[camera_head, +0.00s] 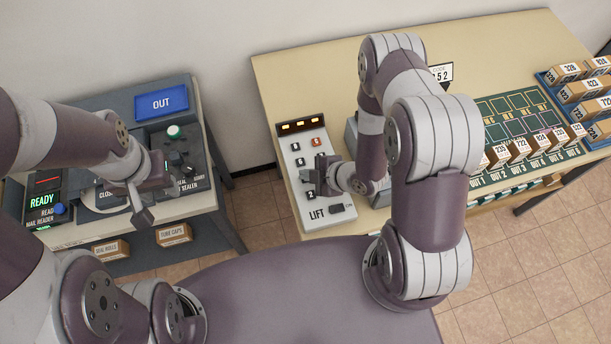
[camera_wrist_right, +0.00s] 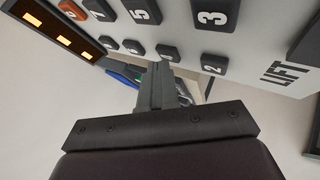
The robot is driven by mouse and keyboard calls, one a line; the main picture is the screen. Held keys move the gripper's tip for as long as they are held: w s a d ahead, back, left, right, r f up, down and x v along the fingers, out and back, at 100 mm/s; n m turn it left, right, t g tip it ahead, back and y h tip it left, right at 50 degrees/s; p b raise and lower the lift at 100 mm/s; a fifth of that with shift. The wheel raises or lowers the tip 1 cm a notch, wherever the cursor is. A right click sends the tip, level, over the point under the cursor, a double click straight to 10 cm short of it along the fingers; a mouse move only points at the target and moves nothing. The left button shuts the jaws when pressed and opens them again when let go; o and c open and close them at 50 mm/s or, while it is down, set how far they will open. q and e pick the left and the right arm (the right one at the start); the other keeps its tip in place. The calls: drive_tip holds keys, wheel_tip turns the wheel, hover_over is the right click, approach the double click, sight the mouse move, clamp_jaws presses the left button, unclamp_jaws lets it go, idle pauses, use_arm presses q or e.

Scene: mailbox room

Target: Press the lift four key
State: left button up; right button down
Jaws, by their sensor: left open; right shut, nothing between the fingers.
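The lift panel (camera_head: 288,172) is a pale slanted box marked LIFT, with a lit display and two columns of dark keys. In the right wrist view, the panel (camera_wrist_right: 275,35) shows keys 5 (camera_wrist_right: 143,11), 3 (camera_wrist_right: 214,14) and 2 (camera_wrist_right: 214,64). A key beside the 2, apparently the four key (camera_wrist_right: 167,52), is at my fingertips; its label is hard to read. My right gripper (camera_head: 322,170) is shut and empty over the panel, fingertips (camera_wrist_right: 164,68) close to that key. I cannot tell whether they touch. My left gripper (camera_head: 150,200) is open over the left bench.
The panel stands on a cream table (camera_head: 290,78) with a green sorting board (camera_head: 515,110) and boxes in a blue rack (camera_head: 560,100) to the right. The left bench holds a blue OUT tray (camera_head: 161,103) and a mail reader (camera_head: 42,200). Tiled floor lies between.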

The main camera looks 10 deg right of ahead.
drive_tip(key=shift+f, duration=0.2)
drive_tip(key=shift+r, duration=0.15)
drive_tip(key=shift+r+p, duration=0.6)
drive_tip(key=shift+r, duration=0.15)
wheel_tip(320, 180, up, 5)
drive_tip(key=p, duration=0.4)
idle(0.4)
